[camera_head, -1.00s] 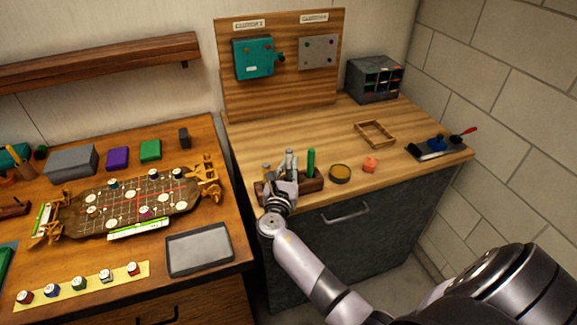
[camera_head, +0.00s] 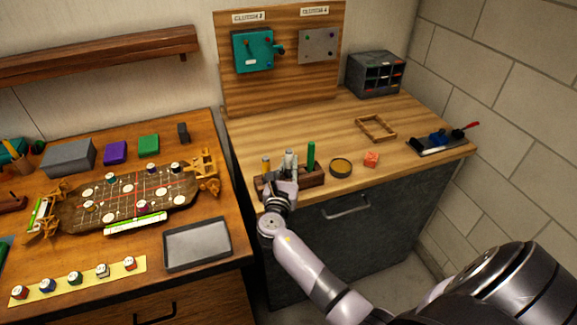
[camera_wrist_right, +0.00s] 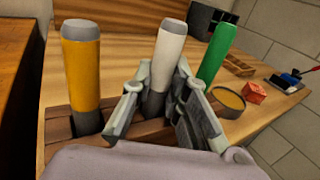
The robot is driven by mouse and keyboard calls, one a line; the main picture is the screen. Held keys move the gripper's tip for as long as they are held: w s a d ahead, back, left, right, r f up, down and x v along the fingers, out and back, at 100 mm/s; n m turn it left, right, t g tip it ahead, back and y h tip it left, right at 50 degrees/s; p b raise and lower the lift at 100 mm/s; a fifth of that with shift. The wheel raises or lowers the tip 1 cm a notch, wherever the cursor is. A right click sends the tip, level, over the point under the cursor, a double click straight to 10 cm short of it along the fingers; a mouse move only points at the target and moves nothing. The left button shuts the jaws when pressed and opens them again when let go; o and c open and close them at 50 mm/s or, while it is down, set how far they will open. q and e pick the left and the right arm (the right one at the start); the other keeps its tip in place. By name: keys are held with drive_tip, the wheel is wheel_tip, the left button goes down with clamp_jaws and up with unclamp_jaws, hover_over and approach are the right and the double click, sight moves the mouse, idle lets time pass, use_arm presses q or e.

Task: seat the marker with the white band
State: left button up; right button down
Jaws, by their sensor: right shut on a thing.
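A white marker (camera_wrist_right: 169,56) with grey ends stands upright between the fingers of my right gripper (camera_wrist_right: 160,95) in the right wrist view. The gripper is shut on it. The marker's lower end is down at the wooden holder (camera_wrist_right: 58,129); the fingers partly hide that end, so I cannot tell how deep it sits. A yellow marker (camera_wrist_right: 82,75) stands to its left and a green marker (camera_wrist_right: 216,54) to its right. In the head view, my right gripper (camera_head: 287,172) is at the front of the holder (camera_head: 313,178). My left gripper is not in view.
A round yellow-topped tin (camera_head: 340,168) and a red block (camera_head: 371,159) lie right of the holder. A small wooden frame (camera_head: 361,128) lies farther back. A grey tray (camera_head: 198,260) is on the left table. The back middle of the right worktop is clear.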

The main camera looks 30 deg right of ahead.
drive_tip(key=shift+f, duration=0.4)
drive_tip(key=c, duration=1.5)
unclamp_jaws()
drive_tip(key=shift+r, duration=0.1)
drive_tip(key=v, duration=1.2)
